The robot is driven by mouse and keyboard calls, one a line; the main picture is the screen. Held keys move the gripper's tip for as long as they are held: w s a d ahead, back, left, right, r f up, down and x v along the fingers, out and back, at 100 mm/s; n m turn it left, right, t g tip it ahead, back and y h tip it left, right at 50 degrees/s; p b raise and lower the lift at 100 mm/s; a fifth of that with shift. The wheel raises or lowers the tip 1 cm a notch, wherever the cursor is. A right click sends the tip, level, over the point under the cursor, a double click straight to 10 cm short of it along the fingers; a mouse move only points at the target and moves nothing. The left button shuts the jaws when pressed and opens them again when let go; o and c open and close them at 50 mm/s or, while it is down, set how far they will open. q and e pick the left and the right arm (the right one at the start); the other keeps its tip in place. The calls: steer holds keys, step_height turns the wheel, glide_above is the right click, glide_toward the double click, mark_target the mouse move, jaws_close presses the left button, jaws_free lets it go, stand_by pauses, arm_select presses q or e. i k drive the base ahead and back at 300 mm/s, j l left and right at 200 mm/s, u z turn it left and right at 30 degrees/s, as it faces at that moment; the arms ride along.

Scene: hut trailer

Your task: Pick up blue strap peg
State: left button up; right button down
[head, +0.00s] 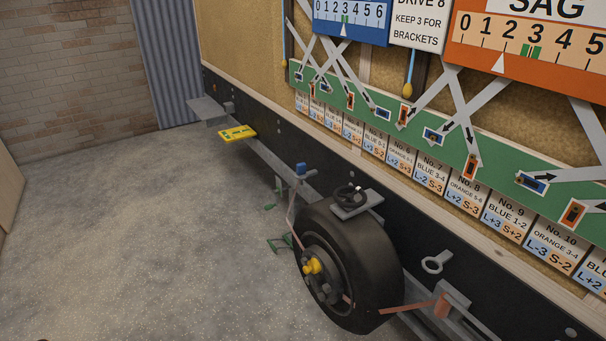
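Several small blue blocks that may be strap pegs sit in a row on the green rail along the trailer wall, among orange ones. Blue ones include a block at the right (532,182) and one nearer the middle (434,136). Grey crossed straps with black arrows run down to the rail. A separate small blue block (301,169) stands upright on the trailer frame behind the wheel. I cannot tell which blue piece is the strap peg. Neither of my grippers is in view.
A black wheel (362,262) with a yellow hub piece (312,267) juts out below the wall. A yellow tag (237,133) lies on the frame. A black handwheel (349,195) is above the tyre. The concrete floor (130,240) at left is clear.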

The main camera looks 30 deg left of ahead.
mark_target(300, 168)
steer(key=i+j+z, duration=0.1)
steer(key=j, duration=0.35)
steer(key=i+j+z, duration=0.1)
steer(key=j, duration=0.35)
steer(key=i+j+z, duration=0.15)
steer(key=j, duration=0.3)
steer(key=i+j+z, duration=0.1)
steer(key=j, duration=0.35)
steer(key=i, duration=0.1)
